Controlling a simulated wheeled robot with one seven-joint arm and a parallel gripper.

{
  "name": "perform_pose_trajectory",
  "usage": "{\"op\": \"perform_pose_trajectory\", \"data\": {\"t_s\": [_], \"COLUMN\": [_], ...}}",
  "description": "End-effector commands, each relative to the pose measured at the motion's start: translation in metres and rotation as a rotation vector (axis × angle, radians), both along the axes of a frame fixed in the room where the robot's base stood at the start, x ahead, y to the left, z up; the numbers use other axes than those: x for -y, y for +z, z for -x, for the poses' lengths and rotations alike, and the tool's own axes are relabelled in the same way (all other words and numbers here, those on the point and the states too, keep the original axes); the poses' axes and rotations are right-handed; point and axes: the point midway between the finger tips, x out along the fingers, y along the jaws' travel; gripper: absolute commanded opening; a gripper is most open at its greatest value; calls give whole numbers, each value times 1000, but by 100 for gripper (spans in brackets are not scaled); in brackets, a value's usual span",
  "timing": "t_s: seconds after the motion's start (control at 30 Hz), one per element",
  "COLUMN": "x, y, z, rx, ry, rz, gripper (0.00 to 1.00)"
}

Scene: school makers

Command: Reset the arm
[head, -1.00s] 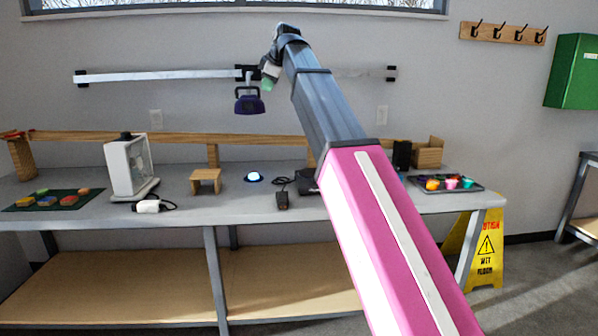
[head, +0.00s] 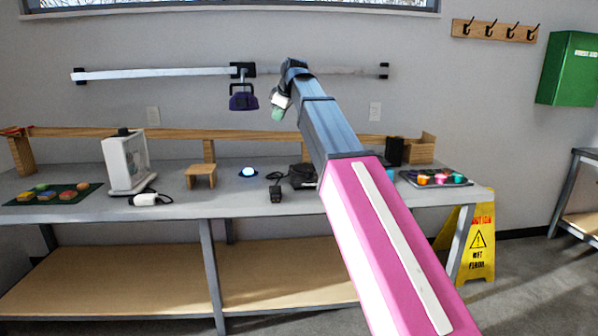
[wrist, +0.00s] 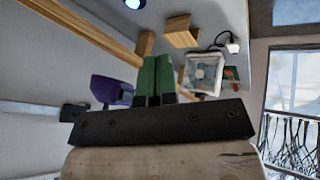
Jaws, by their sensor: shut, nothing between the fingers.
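My gripper (head: 277,114) is raised in front of the wall, above the workbench (head: 330,207). In the wrist view its two green fingers (wrist: 155,82) are together, with nothing between them. A purple hanging piece (head: 243,101) is on the white wall rail (head: 155,73), a little left of my gripper in the head view. It also shows in the wrist view (wrist: 108,90), left of the fingers. My gripper appears apart from it.
The bench holds a white fan-like box (head: 126,163), a small wooden stand (head: 201,174), a glowing dome (head: 248,172), a black device (head: 303,177) and a tray of coloured cups (head: 435,178). A yellow wet-floor sign (head: 478,245) stands at the right.

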Motion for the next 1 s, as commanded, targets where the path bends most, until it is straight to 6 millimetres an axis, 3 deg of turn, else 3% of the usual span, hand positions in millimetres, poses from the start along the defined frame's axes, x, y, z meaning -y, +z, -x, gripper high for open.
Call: {"op": "perform_pose_trajectory", "data": {"t_s": [0.47,0.77,1.0], "x": [82,138,179], "y": [-209,-330,-415], "z": [18,57,104], "rx": [-212,-334,-422], "ry": [-358,-601,-794], "rz": [-19,-23,-20], "gripper": [0,0,0]}}
